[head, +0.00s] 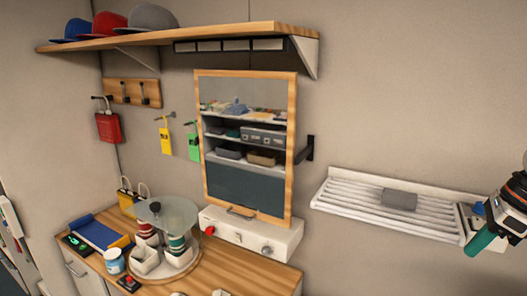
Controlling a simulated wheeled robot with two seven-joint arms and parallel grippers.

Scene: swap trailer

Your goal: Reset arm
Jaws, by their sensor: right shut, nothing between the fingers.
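My right gripper (478,243) is at the right edge, in front of the right end of the white slatted rack. Its teal end points down and to the left. It is shut with nothing held, and the dark wrist above it is partly cut off by the frame. My left gripper is not in view.
The white slatted rack (345,198) on the wall holds a grey block (399,200). A wood-framed cabinet (292,150) hangs above a white box with knobs (277,240). The wooden counter (225,265) holds a round carousel (178,213). Caps sit on the shelf (220,36). Wall above the rack is clear.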

